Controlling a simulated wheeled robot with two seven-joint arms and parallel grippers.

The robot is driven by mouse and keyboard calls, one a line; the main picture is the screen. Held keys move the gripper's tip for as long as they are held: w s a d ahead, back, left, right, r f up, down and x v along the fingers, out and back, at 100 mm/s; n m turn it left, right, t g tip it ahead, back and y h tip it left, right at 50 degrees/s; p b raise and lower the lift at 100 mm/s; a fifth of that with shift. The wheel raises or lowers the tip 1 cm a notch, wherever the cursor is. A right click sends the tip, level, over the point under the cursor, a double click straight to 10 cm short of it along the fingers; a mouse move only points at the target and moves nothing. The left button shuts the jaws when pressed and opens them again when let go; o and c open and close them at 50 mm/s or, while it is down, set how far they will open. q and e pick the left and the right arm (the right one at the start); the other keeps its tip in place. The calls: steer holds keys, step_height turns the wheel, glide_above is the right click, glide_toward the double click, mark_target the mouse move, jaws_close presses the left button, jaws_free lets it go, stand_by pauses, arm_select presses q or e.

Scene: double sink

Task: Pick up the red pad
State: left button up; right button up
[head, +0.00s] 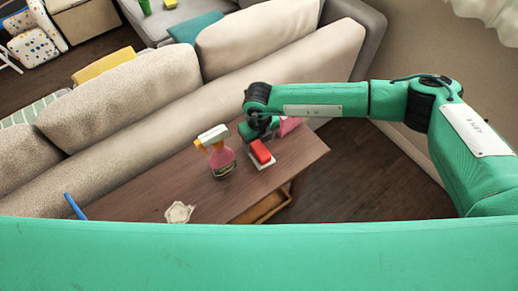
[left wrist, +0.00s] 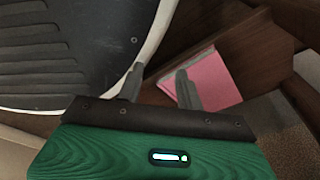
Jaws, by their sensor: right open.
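The red pad (head: 261,151) lies on a white base on the wooden table, near its right end, in the head view. My right gripper (head: 262,133) hangs just behind and above the red pad, open, its fingers partly hidden by the wrist. No contact with the pad can be made out. My left gripper (left wrist: 158,84) shows only in the left wrist view, its two fingers apart with nothing between them. A flat pink thing (left wrist: 212,80) lies on dark wood beyond the left fingers; I cannot tell what it is.
A spray bottle (head: 221,157) with pink liquid stands left of the red pad. A pink item (head: 289,125) is partly hidden behind my right gripper. A pale scalloped piece (head: 178,212) and a blue stick (head: 74,205) are farther left. A sofa (head: 130,95) borders the table's back.

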mark_target(259, 147)
step_height(259, 147, down, 4)
steer(key=shift+s+r, duration=0.1)
steer(key=shift+r, duration=0.15)
steer(key=c, duration=0.3)
arm_select(q)
steer(key=shift+s+d, duration=0.1)
steer(key=shift+s, duration=0.25)
arm_select(e)
steer(key=c, duration=0.8)
arm_select(q)
steer(key=shift+s, duration=0.15)
arm_select(e)
steer(key=shift+o, duration=0.2)
steer(key=shift+r, duration=0.15)
